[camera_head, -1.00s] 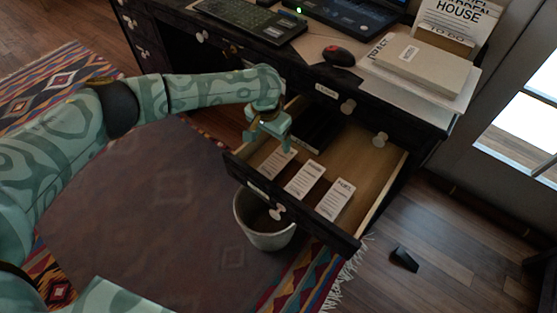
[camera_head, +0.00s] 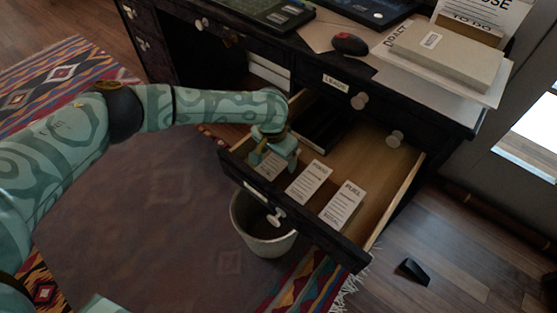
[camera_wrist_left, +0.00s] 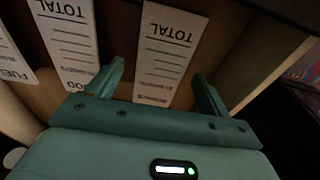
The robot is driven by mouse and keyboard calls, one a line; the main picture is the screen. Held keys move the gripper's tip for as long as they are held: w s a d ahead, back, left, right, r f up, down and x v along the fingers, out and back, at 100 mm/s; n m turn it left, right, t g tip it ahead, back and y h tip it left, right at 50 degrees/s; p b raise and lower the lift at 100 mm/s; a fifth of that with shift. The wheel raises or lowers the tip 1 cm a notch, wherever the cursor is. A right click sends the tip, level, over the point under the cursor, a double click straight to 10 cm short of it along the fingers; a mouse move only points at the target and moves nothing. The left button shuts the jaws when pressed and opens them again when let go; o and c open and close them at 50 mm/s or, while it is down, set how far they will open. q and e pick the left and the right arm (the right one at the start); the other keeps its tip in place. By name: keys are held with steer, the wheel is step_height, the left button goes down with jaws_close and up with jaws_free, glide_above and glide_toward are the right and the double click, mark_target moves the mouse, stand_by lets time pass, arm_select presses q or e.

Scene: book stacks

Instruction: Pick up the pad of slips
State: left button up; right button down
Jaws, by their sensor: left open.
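Three white pads of slips lie side by side in the open drawer (camera_head: 372,150). The left pad (camera_head: 268,170) is partly covered by my left gripper (camera_head: 275,164). The middle pad (camera_head: 309,183) reads FOOD and the right pad (camera_head: 343,206) reads FUEL. In the left wrist view my left gripper (camera_wrist_left: 158,72) is open, its fingers on either side of the left pad (camera_wrist_left: 166,48), whose heading is hard to read. I cannot tell whether the fingers touch it. The FOOD pad (camera_wrist_left: 70,40) lies just outside one finger. My right gripper is not in view.
A dark object (camera_head: 320,125) lies at the drawer's back left. A metal bin (camera_head: 262,228) stands under the drawer front (camera_head: 300,219). The desk above holds a mouse (camera_head: 349,44), a keyboard (camera_head: 265,12) and a thick book (camera_head: 447,52). A small black wedge (camera_head: 414,271) lies on the floor.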

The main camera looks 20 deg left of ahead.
arm_select(q)
steer(key=c, duration=1.1)
steer(key=shift+o, duration=0.2)
